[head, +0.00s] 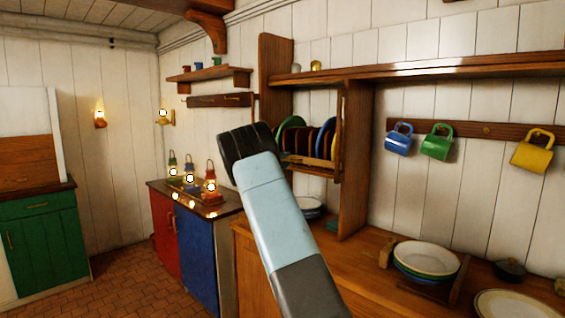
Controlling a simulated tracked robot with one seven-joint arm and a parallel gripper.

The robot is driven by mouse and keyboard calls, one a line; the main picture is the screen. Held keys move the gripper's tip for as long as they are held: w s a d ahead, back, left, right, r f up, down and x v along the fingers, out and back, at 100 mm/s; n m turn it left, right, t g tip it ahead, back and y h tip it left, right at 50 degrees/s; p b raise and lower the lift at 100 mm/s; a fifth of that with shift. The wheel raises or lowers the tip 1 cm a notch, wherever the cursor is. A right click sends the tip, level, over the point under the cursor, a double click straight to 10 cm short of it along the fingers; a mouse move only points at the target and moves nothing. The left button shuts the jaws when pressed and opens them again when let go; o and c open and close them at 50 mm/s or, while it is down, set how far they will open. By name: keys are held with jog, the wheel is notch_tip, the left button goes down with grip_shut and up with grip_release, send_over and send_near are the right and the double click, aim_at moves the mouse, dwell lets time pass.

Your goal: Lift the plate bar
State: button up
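The plate rack (350,165) is a wooden frame on the wall with several plates standing on edge, green, dark red, blue and yellow. A thin wooden bar (318,162) runs low across the front of the plates, and I take it as the plate bar. Its left end is hidden behind my arm. My arm rises from the bottom of the head view and ends in a dark part (245,148), just left of the rack in the picture. I cannot make out separate fingers, and no contact with the bar shows.
A wooden counter (365,262) below the rack holds stacked plates (426,257) and another plate (512,304). Blue (398,140), green (436,143) and yellow (531,152) mugs hang at right. Lit lanterns (190,178) stand on the far cabinet. Tiled floor (115,272) is open at left.

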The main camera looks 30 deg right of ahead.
jog(key=shift+c, duration=0.5)
grip_shut()
